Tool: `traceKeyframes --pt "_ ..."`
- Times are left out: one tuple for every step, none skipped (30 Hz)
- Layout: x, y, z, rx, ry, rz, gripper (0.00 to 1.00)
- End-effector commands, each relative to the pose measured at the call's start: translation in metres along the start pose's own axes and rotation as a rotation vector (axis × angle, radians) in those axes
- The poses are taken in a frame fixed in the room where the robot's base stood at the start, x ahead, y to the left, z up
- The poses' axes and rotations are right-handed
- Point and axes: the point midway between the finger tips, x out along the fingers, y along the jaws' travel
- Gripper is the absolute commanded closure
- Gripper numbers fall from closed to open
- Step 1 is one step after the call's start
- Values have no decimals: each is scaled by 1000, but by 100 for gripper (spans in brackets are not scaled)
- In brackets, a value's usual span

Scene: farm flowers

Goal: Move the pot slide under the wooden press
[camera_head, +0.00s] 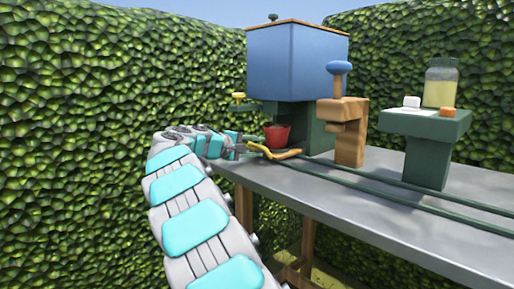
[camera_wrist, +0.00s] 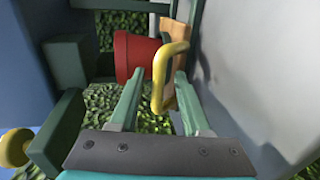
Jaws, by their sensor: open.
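The red pot (camera_head: 277,135) stands on the pot slide (camera_head: 285,154), a wooden piece with a yellow handle (camera_head: 258,149), under the blue hopper. The wooden press (camera_head: 348,129), topped with a blue knob, stands to the right of the pot, over the rails. My gripper (camera_head: 243,148) is at the handle, left of the pot. In the wrist view the yellow handle (camera_wrist: 161,85) lies between the open fingers of my gripper (camera_wrist: 158,82); whether they touch it I cannot tell. The red pot (camera_wrist: 132,55) also shows there, just beyond the fingers.
The blue hopper (camera_head: 295,62) with a yellow knob (camera_head: 238,97) stands at the back. Green rails (camera_head: 372,184) run along the grey table (camera_head: 330,207) to the right. A green stand (camera_head: 426,130) holds a jar (camera_head: 440,84) and small blocks. Hedges surround the table.

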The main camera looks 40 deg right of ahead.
Motion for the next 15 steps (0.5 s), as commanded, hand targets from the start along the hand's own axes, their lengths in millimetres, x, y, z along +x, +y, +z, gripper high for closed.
traceKeyframes --pt "2 0 0 0 -1 0 53" --pt "3 0 0 0 -1 0 53" --pt "3 0 0 0 0 1 53" --pt "3 0 0 0 0 1 53" --pt "3 1 0 0 0 1 53" --pt "3 1 0 0 0 1 53" --pt "2 1 0 1 0 1 53" --pt "2 1 0 1 0 1 54" --pt "2 1 0 1 0 1 58" --pt "2 1 0 1 0 1 62" --pt "2 1 0 1 0 1 65" --pt "2 1 0 1 0 1 70" --pt "2 1 0 1 0 1 73" --pt "2 1 0 1 0 1 76" --pt "2 1 0 1 0 1 81"
